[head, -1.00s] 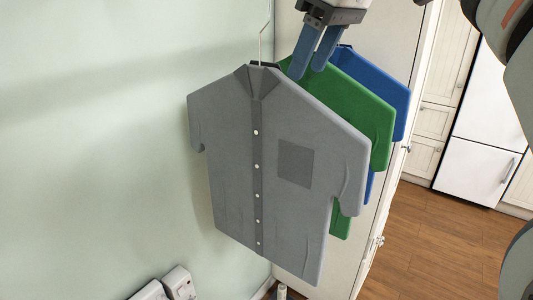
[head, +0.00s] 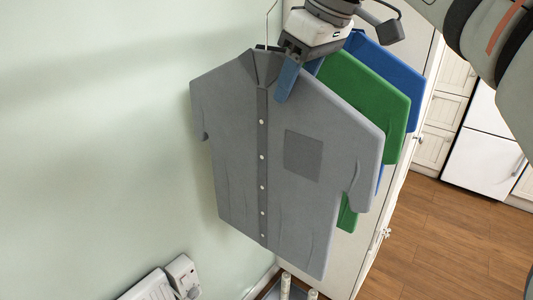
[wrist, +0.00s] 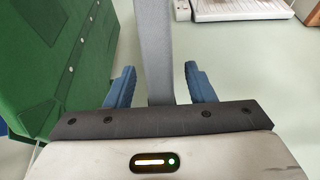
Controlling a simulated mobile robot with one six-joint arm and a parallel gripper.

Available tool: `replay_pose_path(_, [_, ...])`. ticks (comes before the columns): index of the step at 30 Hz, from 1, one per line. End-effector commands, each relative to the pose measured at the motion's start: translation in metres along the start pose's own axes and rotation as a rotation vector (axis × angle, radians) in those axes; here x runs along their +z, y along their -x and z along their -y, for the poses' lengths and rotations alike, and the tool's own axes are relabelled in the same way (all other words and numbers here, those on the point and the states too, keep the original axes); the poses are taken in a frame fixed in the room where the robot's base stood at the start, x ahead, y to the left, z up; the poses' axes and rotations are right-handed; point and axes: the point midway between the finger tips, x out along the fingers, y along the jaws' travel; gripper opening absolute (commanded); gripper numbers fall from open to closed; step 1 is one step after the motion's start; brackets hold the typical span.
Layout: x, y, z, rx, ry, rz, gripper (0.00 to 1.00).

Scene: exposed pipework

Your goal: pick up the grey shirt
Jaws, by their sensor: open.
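The grey shirt (head: 290,170) hangs on a hanger by a thin wire hook, with a dark collar, white buttons and a chest pocket. My gripper (head: 285,85) is at its shoulder, just right of the collar; one blue finger shows in front of the shirt and the other is mostly hidden. In the wrist view the grey shirt (wrist: 155,50) is seen edge-on as a narrow strip between the two open blue fingers of my gripper (wrist: 160,85). There is a gap on both sides, wider on the right.
A green shirt (head: 362,90) and a blue shirt (head: 395,75) hang close behind the grey one. The green shirt (wrist: 65,60) is near my left finger in the wrist view. A pale wall (head: 90,120) is at left.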

Motion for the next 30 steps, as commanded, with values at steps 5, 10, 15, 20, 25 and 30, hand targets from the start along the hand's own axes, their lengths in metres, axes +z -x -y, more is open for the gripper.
replay_pose_path(5, [0.0002,0.0003,-0.0003,0.0,-0.001,0.0,0.41])
replay_pose_path(10, [0.0003,0.0004,-0.0005,0.0,-0.001,0.0,0.27])
replay_pose_path(15, [0.0004,0.0005,-0.0006,0.0,-0.002,0.0,0.13])
replay_pose_path(20, [0.0005,0.0005,-0.0008,0.0,-0.002,0.001,0.0])
replay_pose_path(25, [0.0006,0.0006,-0.0009,0.001,-0.002,0.0,0.0])
replay_pose_path(30, [0.0004,0.0012,-0.001,0.002,-0.002,-0.001,0.0])
